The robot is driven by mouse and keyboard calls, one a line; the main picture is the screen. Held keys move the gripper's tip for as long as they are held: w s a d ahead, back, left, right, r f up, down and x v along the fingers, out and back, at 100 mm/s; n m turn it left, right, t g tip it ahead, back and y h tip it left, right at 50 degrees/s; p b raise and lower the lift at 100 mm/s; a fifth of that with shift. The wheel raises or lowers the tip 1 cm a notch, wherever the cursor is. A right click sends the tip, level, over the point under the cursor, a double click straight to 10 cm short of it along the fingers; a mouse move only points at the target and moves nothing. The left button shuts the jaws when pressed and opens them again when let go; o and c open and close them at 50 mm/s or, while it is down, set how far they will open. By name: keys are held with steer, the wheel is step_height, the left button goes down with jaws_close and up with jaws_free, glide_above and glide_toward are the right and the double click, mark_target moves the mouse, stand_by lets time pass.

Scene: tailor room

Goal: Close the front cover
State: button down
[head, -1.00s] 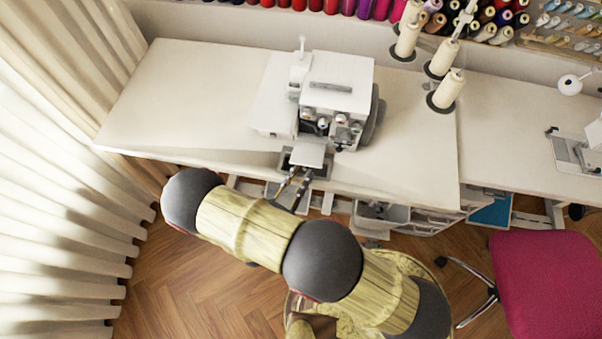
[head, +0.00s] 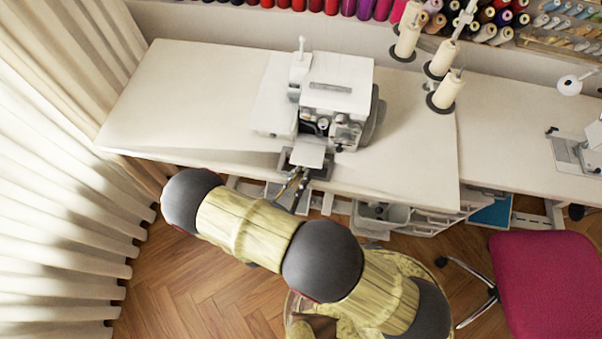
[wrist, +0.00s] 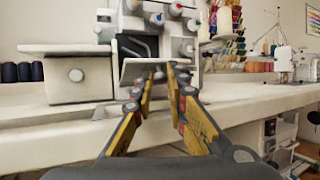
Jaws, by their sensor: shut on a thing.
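The white serger sewing machine (head: 337,90) stands on the table near its front edge. Its front cover (head: 309,155) is a pale flat plate folded down and out in front, leaving the inner mechanism exposed. In the wrist view, the front cover (wrist: 134,70) shows below the machine's knobs. My gripper (head: 300,176) is at the cover's near edge, reaching from the front of the table. In the wrist view, my gripper (wrist: 160,76) has its fingertips close to the cover's edge, shut on it. The exact contact is hard to see.
The white table (head: 190,100) has free room left of the machine. Thread cones (head: 448,88) stand to its right. A magenta chair (head: 550,280) is at the lower right, and curtains (head: 60,200) hang at the left. White drawers (head: 425,220) sit under the table.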

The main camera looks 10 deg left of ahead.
mark_target(306, 153)
stand_by(0.3)
